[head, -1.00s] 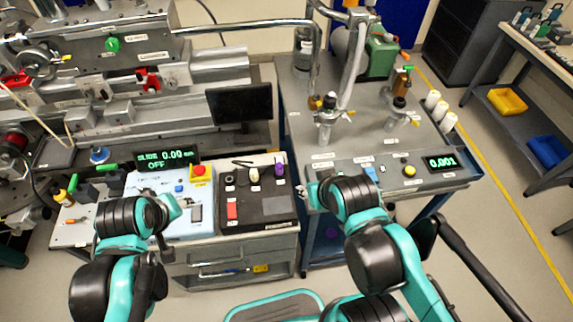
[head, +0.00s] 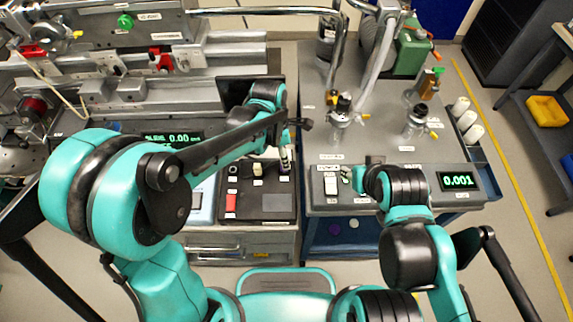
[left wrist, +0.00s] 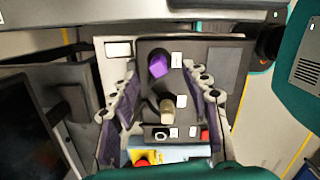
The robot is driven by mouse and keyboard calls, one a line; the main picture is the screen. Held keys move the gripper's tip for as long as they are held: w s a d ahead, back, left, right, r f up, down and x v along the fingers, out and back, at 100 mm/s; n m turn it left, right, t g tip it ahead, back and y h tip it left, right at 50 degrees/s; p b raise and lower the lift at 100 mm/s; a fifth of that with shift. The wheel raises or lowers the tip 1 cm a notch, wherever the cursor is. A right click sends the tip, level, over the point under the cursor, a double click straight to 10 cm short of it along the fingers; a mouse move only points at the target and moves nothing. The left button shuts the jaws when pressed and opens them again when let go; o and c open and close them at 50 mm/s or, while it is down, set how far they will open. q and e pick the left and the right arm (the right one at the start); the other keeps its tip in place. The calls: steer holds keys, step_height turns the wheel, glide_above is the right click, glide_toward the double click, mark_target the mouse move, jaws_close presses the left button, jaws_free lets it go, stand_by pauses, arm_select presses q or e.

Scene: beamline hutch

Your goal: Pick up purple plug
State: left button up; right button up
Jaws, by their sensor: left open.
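The purple plug (left wrist: 158,65) stands on a dark panel (left wrist: 208,75) in the left wrist view, near the panel's upper part. My left gripper (left wrist: 159,72) is open, its two fingers on either side of the plug's line of sight; I cannot tell whether they touch it. In the head view my left gripper (head: 285,154) points down over the right back part of the panel (head: 265,206) and hides the plug. My right gripper (head: 346,174) is at the front left of the right cart's control panel; its jaws are too small to read.
A beige plug (left wrist: 167,108) stands beside the purple one. A red switch (head: 231,203) is on the panel's left. A dark monitor (head: 234,92) stands behind, partly covered by my left arm. The right cart (head: 385,135) carries metal fittings and a display (head: 457,182).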

arm_select(q)
steer(key=f+b, duration=0.1)
steer(key=f, duration=0.1)
steer(key=f+b, duration=0.1)
steer(key=f, duration=0.2)
steer(key=shift+w+d+f, duration=0.15)
steer(key=shift+w, duration=0.05)
jaws_close()
